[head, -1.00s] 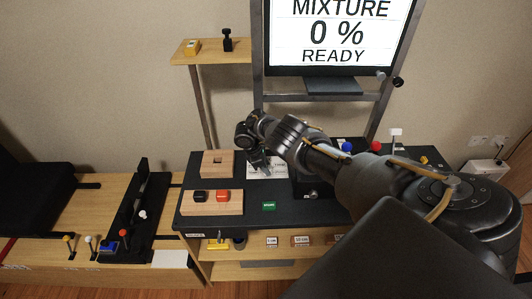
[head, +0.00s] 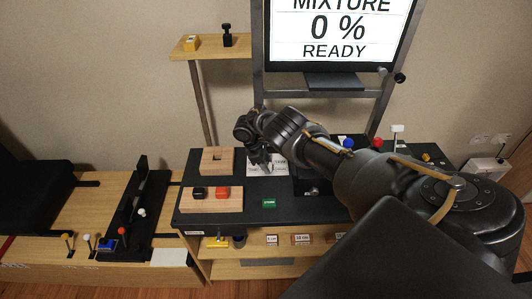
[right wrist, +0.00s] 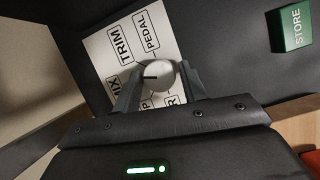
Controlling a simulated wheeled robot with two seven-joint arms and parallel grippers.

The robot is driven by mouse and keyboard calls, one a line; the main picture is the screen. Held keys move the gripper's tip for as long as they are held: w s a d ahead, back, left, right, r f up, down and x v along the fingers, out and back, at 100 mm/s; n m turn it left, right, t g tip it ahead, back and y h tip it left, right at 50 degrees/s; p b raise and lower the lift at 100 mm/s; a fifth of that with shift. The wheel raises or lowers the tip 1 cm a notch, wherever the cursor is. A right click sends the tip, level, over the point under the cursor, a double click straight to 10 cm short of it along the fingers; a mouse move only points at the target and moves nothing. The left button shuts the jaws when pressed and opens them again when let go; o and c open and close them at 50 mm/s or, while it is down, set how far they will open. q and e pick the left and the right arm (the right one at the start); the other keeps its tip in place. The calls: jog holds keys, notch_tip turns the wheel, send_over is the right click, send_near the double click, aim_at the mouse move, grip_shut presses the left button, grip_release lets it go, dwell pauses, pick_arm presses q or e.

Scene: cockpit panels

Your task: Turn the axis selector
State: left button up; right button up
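The axis selector is a round silver knob (right wrist: 158,76) with a dark pointer mark, set on a white label card (right wrist: 105,50). TRIM and PEDAL read clearly; MIX and other labels are partly covered. The mark points left in the right wrist view. My right gripper (right wrist: 160,82) has one finger on each side of the knob, very close to it. I cannot tell whether the fingers press on it. In the head view my right gripper (head: 264,163) reaches down over the card (head: 280,163), and the knob is hidden there. My left gripper is not in view.
A green STORE button (head: 269,203) is on the dark desk, near a wooden block with black and red buttons (head: 211,198) and a square wooden frame (head: 217,160). A monitor (head: 338,40) reads MIXTURE 0 % READY. Blue and red knobs (head: 376,143) are behind my arm.

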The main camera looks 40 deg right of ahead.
jog(key=shift+o, duration=1.3)
jog(key=p+v, duration=0.1)
jog(key=v, duration=0.9)
jog(key=shift+r, duration=0.4)
jog(key=shift+w, duration=0.1)
